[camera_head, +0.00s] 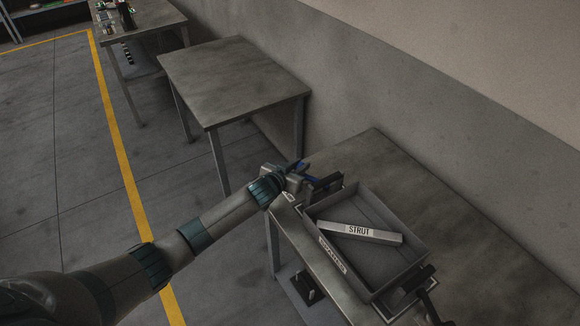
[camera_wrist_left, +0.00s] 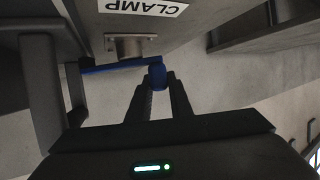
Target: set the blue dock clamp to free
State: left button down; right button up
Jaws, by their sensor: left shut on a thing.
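The blue dock clamp shows in the left wrist view as a blue lever (camera_wrist_left: 110,67) on a round metal pivot, below a white label reading CLAMP (camera_wrist_left: 145,7). The lever ends in a blue knob (camera_wrist_left: 157,76). My left gripper (camera_wrist_left: 158,84) is shut on this knob, one finger on each side. In the head view my left gripper (camera_head: 300,180) is at the near left corner of the table with the tray, and blue parts of the clamp (camera_head: 298,166) show beside it. The gripper partly hides the clamp. My right gripper is not in view.
A grey tray (camera_head: 385,275) on the near table (camera_head: 370,150) holds a bar labelled STRUT (camera_head: 358,232). A dark fixture (camera_head: 418,280) stands at its right end. A bare table (camera_head: 235,75) stands behind, and a farther table (camera_head: 150,18) holds small items. Open floor lies left.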

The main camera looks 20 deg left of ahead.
pick_arm(q)
jog(key=shift+y, duration=0.3)
jog(key=c, duration=1.6)
grip_release()
jog(key=shift+s, duration=0.15)
jog(key=shift+v, duration=0.75)
jog(key=b+v, duration=0.3)
jog(key=v, duration=1.2)
jog(key=shift+s+a+r, duration=0.15)
jog(key=shift+s+r, duration=0.05)
jog(key=shift+s, duration=0.1)
